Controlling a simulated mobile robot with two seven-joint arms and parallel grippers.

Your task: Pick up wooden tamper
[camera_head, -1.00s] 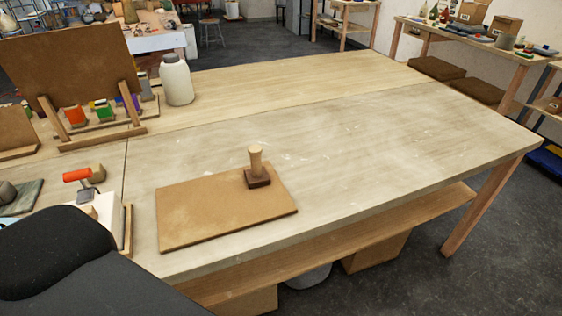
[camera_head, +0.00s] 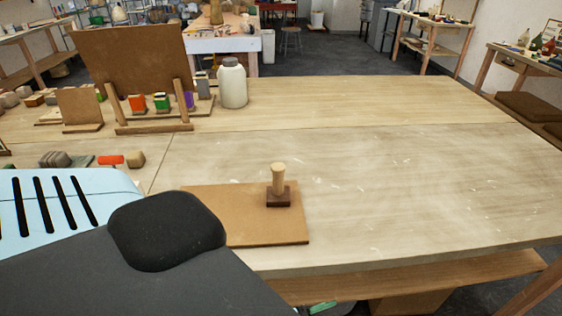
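The wooden tamper (camera_head: 278,183) stands upright on a flat brown board (camera_head: 256,222) on the worktable. It has a pale wooden handle and a dark square base. The board's left part is hidden behind a dark arm link of mine. Neither gripper shows in the head view, and nothing touches the tamper.
The worktable (camera_head: 400,190) is clear to the right of and behind the board. A white jar (camera_head: 232,84) and an easel-like wooden stand (camera_head: 140,80) with coloured blocks stand at the back left. A red-handled tool (camera_head: 111,160) lies at left among small grey lumps.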

